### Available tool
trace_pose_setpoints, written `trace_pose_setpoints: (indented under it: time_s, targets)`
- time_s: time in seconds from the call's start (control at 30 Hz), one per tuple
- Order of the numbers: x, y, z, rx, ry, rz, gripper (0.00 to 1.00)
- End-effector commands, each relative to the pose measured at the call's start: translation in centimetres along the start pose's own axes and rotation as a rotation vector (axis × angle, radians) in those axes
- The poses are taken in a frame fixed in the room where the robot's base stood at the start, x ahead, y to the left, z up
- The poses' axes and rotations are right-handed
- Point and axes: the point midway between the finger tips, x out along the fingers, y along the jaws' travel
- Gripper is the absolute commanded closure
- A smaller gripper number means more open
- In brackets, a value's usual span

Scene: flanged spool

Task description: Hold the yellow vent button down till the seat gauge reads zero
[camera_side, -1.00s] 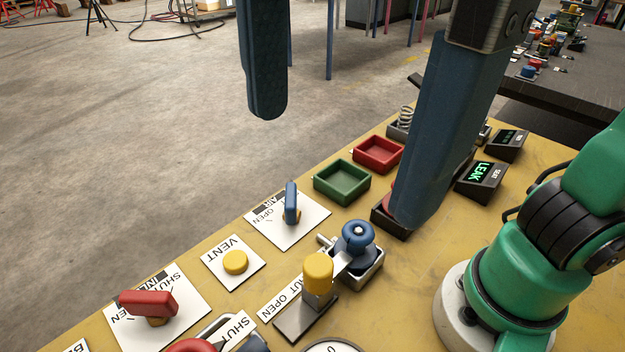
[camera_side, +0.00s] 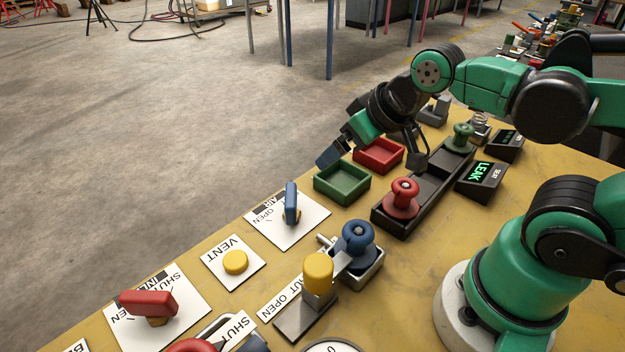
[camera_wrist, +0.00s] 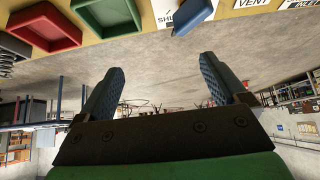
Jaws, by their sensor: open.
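The yellow vent button (camera_side: 235,261) sits on a white plate marked VENT (camera_side: 233,263) at the front left of the bench in the side view. Nothing touches it. The seat gauge (camera_side: 480,180) at the right shows LEAK in green. My gripper (camera_wrist: 160,66) is open and empty, its two blue fingers wide apart in the wrist view. In the side view it hangs over the trays at the back, well away from the button. The wrist view shows part of the VENT plate (camera_wrist: 252,3) at its top edge, with the button out of frame.
A blue-handled valve (camera_side: 291,203) stands between the green tray (camera_side: 342,183) and the VENT plate. A red handle (camera_side: 148,303) is left of the plate. A yellow-capped post (camera_side: 318,272) and blue knob (camera_side: 358,236) stand to its right. The red tray (camera_side: 379,155) lies behind.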

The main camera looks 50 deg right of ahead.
Motion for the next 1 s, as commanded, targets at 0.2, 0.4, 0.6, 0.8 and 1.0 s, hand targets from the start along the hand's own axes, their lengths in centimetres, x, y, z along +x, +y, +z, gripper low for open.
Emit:
trace_pose_setpoints:
  time_s: [0.2,0.4,0.6,0.8,1.0]
  targets:
    - [-0.2,-1.2,-1.1,-0.126,-0.051,-0.028,0.74]
    - [-0.3,-4.8,-3.7,-0.481,-0.182,-0.117,1.00]
    - [0.2,-9.6,-5.7,-0.893,-0.316,-0.243,1.00]
    - [1.0,-14.1,-6.3,-1.254,-0.419,-0.375,1.00]
    - [1.5,-16.9,-6.2,-1.466,-0.474,-0.464,1.00]
